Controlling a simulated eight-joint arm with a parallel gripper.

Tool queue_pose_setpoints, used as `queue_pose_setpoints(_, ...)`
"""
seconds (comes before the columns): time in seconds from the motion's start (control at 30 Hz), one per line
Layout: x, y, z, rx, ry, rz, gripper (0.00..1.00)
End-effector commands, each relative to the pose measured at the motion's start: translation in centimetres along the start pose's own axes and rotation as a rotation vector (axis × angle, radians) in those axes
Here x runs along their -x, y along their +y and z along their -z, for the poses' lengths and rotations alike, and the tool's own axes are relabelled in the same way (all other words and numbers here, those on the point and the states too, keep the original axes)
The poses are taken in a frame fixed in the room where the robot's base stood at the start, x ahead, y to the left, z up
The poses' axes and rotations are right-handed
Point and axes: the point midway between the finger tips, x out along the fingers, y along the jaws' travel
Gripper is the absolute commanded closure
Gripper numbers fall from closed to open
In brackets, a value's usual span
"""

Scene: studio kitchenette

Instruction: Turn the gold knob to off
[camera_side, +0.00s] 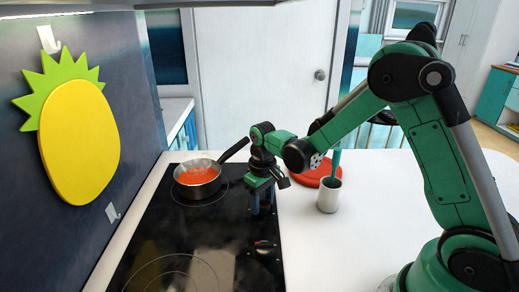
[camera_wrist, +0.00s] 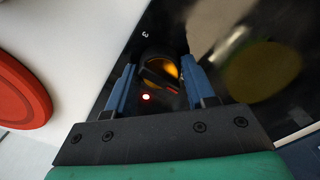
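The gold knob (camera_wrist: 162,70) shows in the wrist view on the black cooktop, with a dark bar across its top. A small red light glows beside it and a "3" is printed near it. My gripper (camera_wrist: 159,66) has its two blue fingers spread, one on each side of the knob; I cannot tell whether they touch it. In the side view my gripper (camera_side: 262,208) points down at the cooktop's right edge, and its fingers hide the knob there. Another dark knob (camera_side: 265,246) with a red mark sits nearer the camera.
A pan (camera_side: 199,185) of red sauce stands on the back burner of the cooktop (camera_side: 200,235), its handle reaching toward my wrist. The front right counter is clear.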

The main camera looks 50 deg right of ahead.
Motion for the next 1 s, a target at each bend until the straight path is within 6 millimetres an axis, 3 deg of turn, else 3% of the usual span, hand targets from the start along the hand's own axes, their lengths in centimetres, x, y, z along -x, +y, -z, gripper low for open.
queue_pose_setpoints(0.03,0.0,0.0,0.0,0.001,0.001,-0.001,0.4)
queue_pose_setpoints(0.1,0.0,0.0,0.0,0.0,0.001,-0.001,0.2)
queue_pose_setpoints(0.13,0.0,0.0,0.0,0.0,0.001,0.0,0.19)
queue_pose_setpoints(0.47,0.3,0.0,0.0,-0.001,0.0,0.0,0.19)
queue_pose_setpoints(0.8,4.6,0.0,0.0,0.0,0.0,0.0,0.19)
queue_pose_setpoints(1.0,5.6,0.0,0.0,0.0,0.001,0.0,0.19)
